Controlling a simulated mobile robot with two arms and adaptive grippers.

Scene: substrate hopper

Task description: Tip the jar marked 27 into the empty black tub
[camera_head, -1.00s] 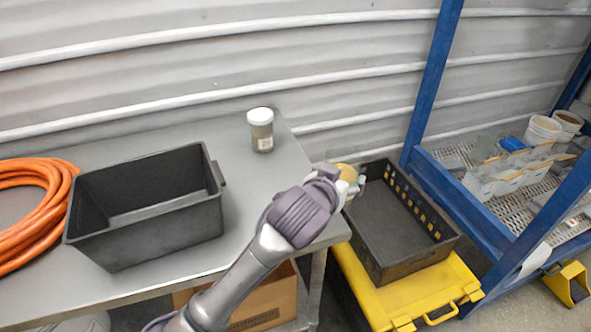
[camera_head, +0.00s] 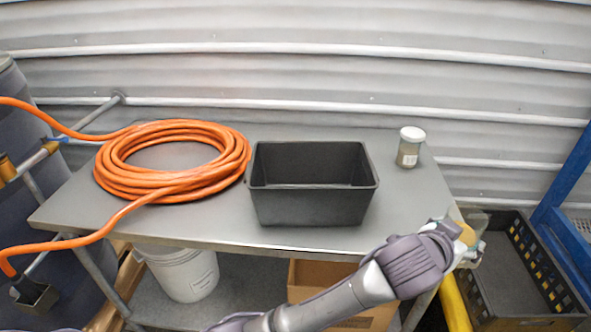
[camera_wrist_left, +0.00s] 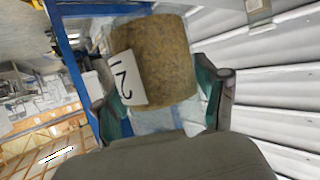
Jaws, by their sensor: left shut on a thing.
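The empty black tub (camera_head: 312,207) stands upright on the grey table, near its middle. My left gripper (camera_head: 467,243) is off the table's right front corner, right of the tub and apart from it. It is shut on a jar with brown, grainy contents, which fills the left wrist view (camera_wrist_left: 170,62) between the green finger pads. Its white label (camera_wrist_left: 127,78) shows a 2 and a second digit that looks like a 7. In the head view only a tan bit of the jar (camera_head: 466,233) shows past the gripper. My right gripper is out of view.
Another jar (camera_head: 409,150) with a white lid stands at the table's back right. An orange hose coil (camera_head: 240,160) lies left of the tub. A black crate (camera_head: 500,275) sits at the lower right, beside a blue rack post (camera_head: 567,170). A white bucket (camera_head: 185,275) is under the table.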

